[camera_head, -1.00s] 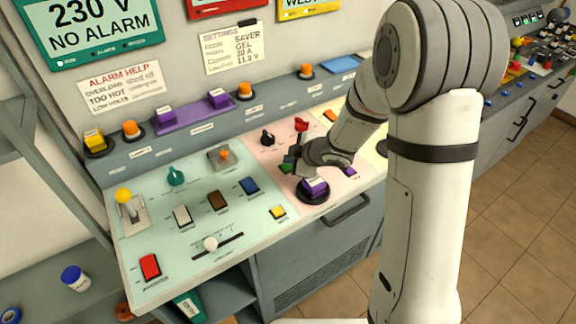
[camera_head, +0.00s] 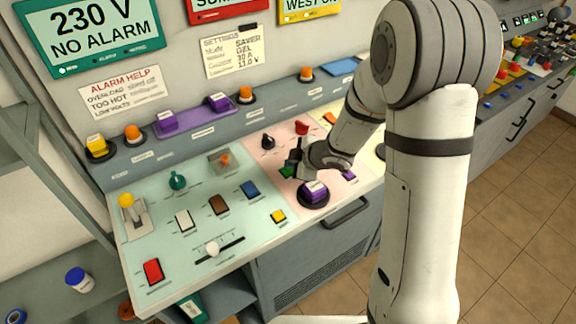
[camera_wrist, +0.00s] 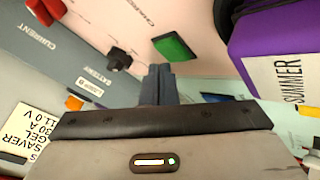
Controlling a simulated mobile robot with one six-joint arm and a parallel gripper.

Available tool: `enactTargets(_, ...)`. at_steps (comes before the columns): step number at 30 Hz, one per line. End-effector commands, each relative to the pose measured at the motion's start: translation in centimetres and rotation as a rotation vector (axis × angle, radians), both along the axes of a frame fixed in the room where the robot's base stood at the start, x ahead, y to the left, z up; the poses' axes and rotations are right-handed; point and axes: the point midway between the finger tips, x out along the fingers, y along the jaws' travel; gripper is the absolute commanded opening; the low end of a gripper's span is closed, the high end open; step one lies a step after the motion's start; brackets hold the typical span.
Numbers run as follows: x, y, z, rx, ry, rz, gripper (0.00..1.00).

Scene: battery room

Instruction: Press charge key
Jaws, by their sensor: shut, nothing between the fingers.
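A green key (camera_head: 287,171) sits on the pink section of the panel. It also shows in the wrist view (camera_wrist: 175,46), with a cut-off label near it that seems to begin "CHARGE". My gripper (camera_head: 299,174) is shut and empty, pointing down over the pink section close to the green key. In the wrist view its fingertips (camera_wrist: 159,70) appear just below and left of the green key, seemingly apart from it. Whether any key is labelled exactly "charge" is too small to read.
The pale green section (camera_head: 160,250) at left holds several coloured keys and levers.

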Motion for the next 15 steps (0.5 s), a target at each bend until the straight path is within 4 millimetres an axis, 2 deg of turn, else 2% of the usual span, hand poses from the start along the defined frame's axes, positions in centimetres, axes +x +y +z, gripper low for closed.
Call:
enactTargets(1, 0.1, 0.0, 1.2, 0.001, -0.002, -0.001, 0.00)
enactTargets(6, 0.2, 0.1, 3.2, 0.005, -0.007, -0.001, 0.00)
enactTargets(15, 0.3, 0.1, 3.6, 0.008, -0.009, -0.002, 0.00)
